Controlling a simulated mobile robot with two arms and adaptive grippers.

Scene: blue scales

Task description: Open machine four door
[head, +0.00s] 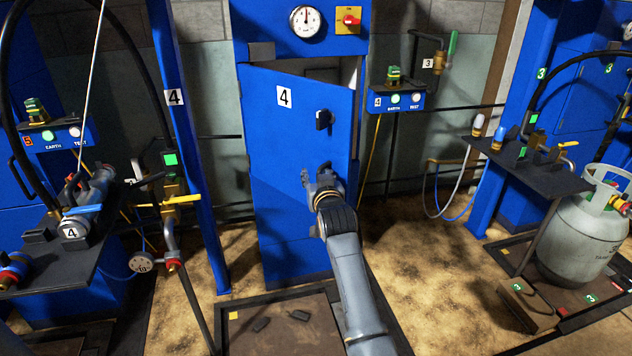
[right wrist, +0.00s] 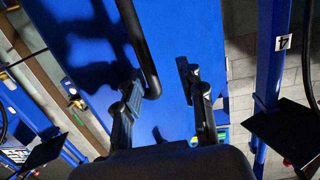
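The blue door (head: 285,150) of machine four, labelled 4, stands in the middle of the head view. It is ajar: its top edge slants away from the cabinet frame, and a dark opening shows above and to its right. A black handle (head: 323,119) sits on the door's upper right part. My right gripper (head: 318,177) is in front of the door, below the handle. In the right wrist view its two fingers (right wrist: 163,100) are spread apart with blue surface between them. Whether it touches the door I cannot tell. My left gripper is not in view.
Left is a black shelf (head: 62,268) with fittings; right, another shelf (head: 520,165) and a grey gas cylinder (head: 585,235). A low black-framed platform (head: 285,335) lies before the cabinet. A dark curved bar (right wrist: 140,50) passes near one finger in the wrist view.

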